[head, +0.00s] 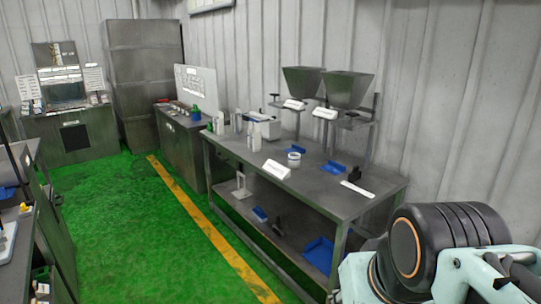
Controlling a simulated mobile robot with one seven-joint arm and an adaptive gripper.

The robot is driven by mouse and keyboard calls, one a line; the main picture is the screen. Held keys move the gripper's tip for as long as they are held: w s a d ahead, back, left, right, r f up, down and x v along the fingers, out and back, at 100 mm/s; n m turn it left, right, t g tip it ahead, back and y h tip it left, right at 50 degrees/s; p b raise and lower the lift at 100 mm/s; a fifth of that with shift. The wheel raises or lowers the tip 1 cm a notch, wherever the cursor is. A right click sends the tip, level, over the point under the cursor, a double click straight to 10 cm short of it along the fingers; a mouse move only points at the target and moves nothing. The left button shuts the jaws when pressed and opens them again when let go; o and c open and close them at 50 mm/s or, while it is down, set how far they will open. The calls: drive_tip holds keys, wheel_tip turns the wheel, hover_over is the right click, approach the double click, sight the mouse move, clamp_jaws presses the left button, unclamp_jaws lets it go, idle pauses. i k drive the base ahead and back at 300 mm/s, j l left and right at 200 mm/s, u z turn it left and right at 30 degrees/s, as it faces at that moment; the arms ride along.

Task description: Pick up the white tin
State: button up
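A small round white tin (294,154) stands on the top of the grey metal workbench (335,178), near its middle. My arm comes in at the lower right corner, in front of the bench's right end. Part of my gripper (512,264) seems to show there, cut off by the frame edge. It is well apart from the tin, and its fingertips are not clear.
A white sign (277,168) stands in front of the tin, and a blue tray (333,167) lies to its right. Two metal hoppers (347,89) stand behind. The bench's lower shelf holds blue trays (319,254). Green floor (130,230) is clear on the left.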

sight(293, 158)
drive_tip(key=i+j+z, duration=0.15)
drive_tip(key=i, duration=0.4)
drive_tip(key=i+j+z, duration=0.1)
drive_tip(key=i+j, duration=0.3)
drive_tip(key=i, duration=0.1)
